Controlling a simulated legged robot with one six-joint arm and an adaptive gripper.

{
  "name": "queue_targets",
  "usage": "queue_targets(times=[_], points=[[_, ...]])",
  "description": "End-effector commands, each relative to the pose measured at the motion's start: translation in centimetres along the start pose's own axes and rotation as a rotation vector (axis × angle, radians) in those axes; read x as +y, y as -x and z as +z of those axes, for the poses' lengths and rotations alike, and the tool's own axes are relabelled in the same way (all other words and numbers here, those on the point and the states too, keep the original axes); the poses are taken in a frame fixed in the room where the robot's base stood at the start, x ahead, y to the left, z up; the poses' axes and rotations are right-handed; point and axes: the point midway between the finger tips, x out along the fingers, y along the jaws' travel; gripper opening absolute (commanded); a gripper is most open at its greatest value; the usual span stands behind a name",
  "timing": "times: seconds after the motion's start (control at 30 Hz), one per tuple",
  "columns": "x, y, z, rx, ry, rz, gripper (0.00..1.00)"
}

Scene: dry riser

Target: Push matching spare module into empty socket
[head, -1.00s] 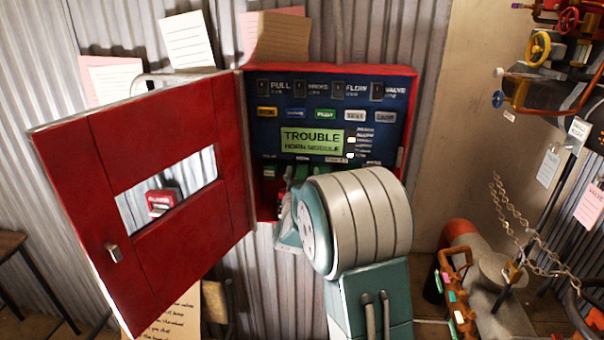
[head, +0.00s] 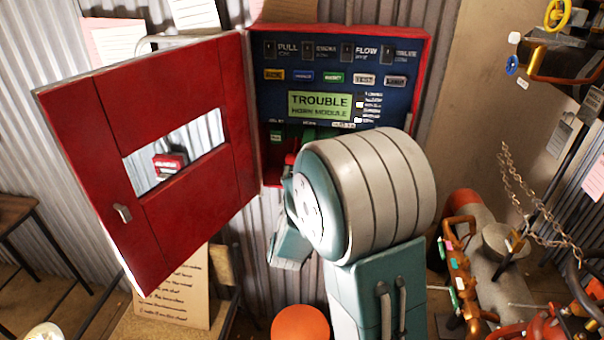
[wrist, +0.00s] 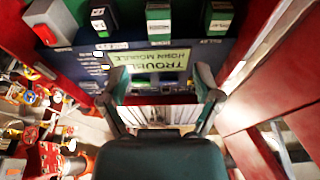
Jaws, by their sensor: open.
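The red alarm cabinet (head: 423,75) stands open, its blue panel showing a green display (head: 320,104) reading "TROUBLE HORN MODULE". Below the display is a module row, with a green module (head: 277,137) at left; my arm hides much of it. In the wrist view the panel is upside down. I cannot tell which socket is empty.
The red cabinet door (head: 90,140) hangs open to the left, with a window in it. A written sheet (head: 175,290) stands below. An orange round object (head: 300,322) is at the bottom. Pipes and a chain (head: 530,205) fill the right side.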

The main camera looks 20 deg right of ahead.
Motion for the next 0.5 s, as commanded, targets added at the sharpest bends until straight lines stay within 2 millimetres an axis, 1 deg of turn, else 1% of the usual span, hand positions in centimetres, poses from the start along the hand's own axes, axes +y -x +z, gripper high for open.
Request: queue_targets(times=[0.1, 0.33, 0.37, 0.4, 0.47, 0.5], points=[[-0.01, 0.31, 0.02, -0.001, 0.000, -0.001, 0.82], [0.00, 0.26, 0.01, 0.000, 0.000, 0.000, 0.82], [0.00, 0.26, 0.02, -0.001, 0.000, 0.000, 0.77], [0.00, 0.25, -0.01, -0.001, -0.002, 0.000, 0.59], [0.02, 0.18, -0.16, -0.007, -0.019, 0.002, 0.33], [0.04, 0.09, -0.35, -0.018, -0.046, 0.005, 0.15]])
